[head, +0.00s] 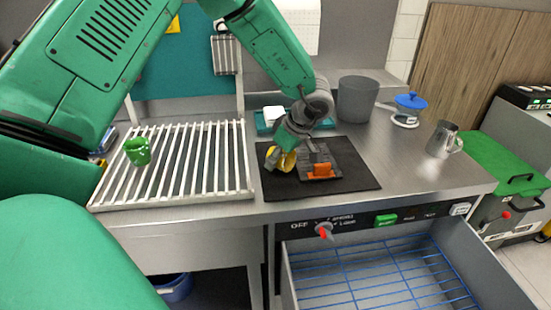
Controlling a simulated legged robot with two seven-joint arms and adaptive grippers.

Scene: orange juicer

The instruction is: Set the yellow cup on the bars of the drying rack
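The yellow cup (277,159) is on or just above the black mat (345,180), at its left part, and is partly hidden by my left gripper (287,155). The gripper reaches down from above right at the cup. Its fingers are small and overlap the cup, so I cannot tell whether they are closed on it. The drying rack (215,165) with white bars stands to the left of the mat. A green cup (138,151) is on the bars at the rack's left side. My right gripper is not in view.
A grey tool with an orange part (320,170) is on the mat beside my gripper. A grey bin (357,98), a blue-lidded jar (408,108) and a metal pitcher (442,140) stand to the right. An open drawer (385,275) juts out below. The rack's middle bars are free.

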